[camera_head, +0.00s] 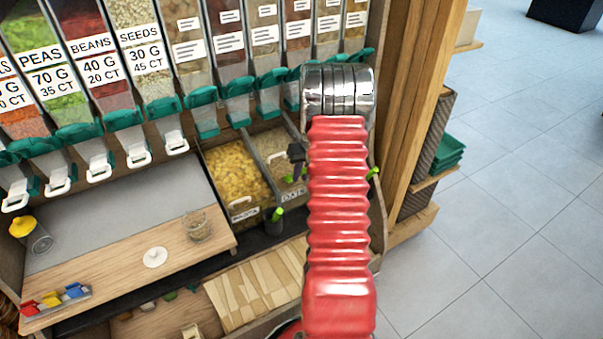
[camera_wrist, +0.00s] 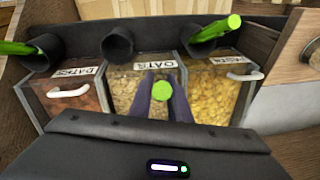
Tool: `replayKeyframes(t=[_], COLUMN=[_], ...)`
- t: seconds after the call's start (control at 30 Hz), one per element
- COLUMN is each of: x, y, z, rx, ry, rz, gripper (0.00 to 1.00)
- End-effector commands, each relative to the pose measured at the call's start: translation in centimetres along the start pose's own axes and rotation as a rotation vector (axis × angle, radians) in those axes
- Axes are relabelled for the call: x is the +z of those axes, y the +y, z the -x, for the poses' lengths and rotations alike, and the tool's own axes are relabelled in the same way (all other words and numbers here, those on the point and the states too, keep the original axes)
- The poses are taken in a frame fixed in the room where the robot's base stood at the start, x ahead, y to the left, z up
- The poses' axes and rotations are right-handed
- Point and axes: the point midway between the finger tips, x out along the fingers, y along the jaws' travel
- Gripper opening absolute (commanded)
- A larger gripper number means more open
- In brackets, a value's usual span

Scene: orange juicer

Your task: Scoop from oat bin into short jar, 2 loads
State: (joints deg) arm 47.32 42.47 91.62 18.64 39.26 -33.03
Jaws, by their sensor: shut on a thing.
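My gripper (camera_wrist: 162,88) is shut on a scoop, whose round green handle end (camera_wrist: 163,92) shows between the dark fingers. It is over the oat bin (camera_wrist: 122,84), the middle bin in the wrist view, full of pale flakes. The scoop's bowl is hidden, so I cannot tell whether it is in the oats. In the head view my gripper (camera_head: 297,160) is partly behind my red arm, above the oat bin (camera_head: 266,143). A short, clear glass jar (camera_head: 197,227) stands upright on the wooden counter at left; its contents are unclear.
The pasta bin (camera_wrist: 213,97) and date bin (camera_wrist: 80,97) flank the oats. Black holders line the bins; the middle holder (camera_wrist: 117,44) is empty, the outer two hold green-handled scoops. A white lid (camera_head: 155,257) and yellow-topped container (camera_head: 30,235) are on the counter. Dispensers (camera_head: 140,65) hang above.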

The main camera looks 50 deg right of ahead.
Motion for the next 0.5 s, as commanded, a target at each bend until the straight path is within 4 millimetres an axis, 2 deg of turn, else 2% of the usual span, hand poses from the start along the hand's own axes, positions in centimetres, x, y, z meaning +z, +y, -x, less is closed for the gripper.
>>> replayKeyframes(t=[0.5], x=[0.3], y=[0.3], z=[-2.6], rx=[0.000], ry=[-0.006], rz=[-0.001], gripper=[0.00])
